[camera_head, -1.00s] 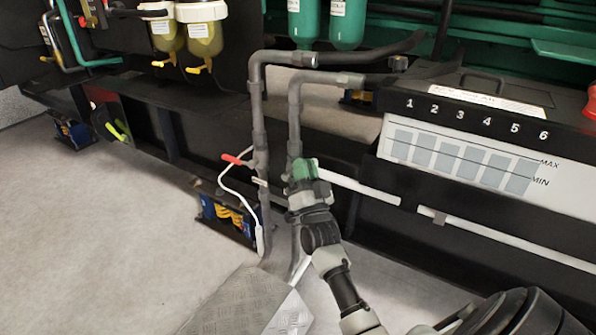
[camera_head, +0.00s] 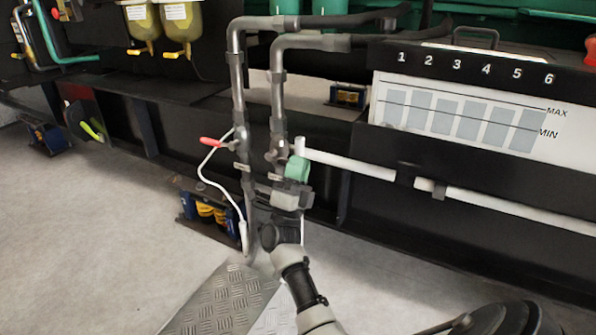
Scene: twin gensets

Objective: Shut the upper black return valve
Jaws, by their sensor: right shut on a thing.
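Two dark vertical pipes stand side by side in the middle of the view. The left pipe (camera_head: 237,90) carries a valve with a red lever (camera_head: 210,142) pointing left. The right pipe (camera_head: 278,100) carries a valve (camera_head: 277,156) at about the same height. My right gripper (camera_head: 295,172), with green at its tip, is just right of and below this valve. It is shut on what appears to be the black valve's handle, which the gripper mostly hides. I cannot tell the handle's exact angle. My left gripper is not in view.
A white hose (camera_head: 212,180) hangs from the left pipe. A white horizontal pipe (camera_head: 350,163) runs right behind my gripper. A numbered battery case (camera_head: 460,112) stands at the right. A metal tread plate (camera_head: 225,302) lies below. Open floor (camera_head: 90,240) is at the left.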

